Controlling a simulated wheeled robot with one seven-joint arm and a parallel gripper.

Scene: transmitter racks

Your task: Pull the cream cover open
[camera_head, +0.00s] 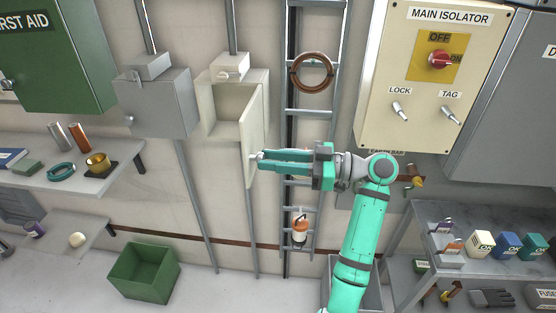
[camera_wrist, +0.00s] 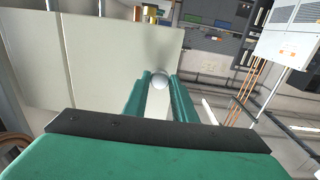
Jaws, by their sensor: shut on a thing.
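The cream cover (camera_head: 252,138) is the hinged door of a small cream wall box (camera_head: 219,108). It stands swung out from the wall, and the inside of the box shows. My gripper (camera_head: 261,157) reaches in from the right and is shut on the cover's small round knob. In the wrist view the pale knob (camera_wrist: 159,80) sits between my two teal fingers (camera_wrist: 158,95), with the cream cover (camera_wrist: 95,60) behind it to the left. The cover's hinge line is hard to make out.
A grey box (camera_head: 155,103) hangs left of the cream box. A cable ladder (camera_head: 310,112) with a brown ring (camera_head: 311,72) runs behind my gripper. The main isolator (camera_head: 433,70) is at the upper right. A green crate (camera_head: 143,271) stands on the floor.

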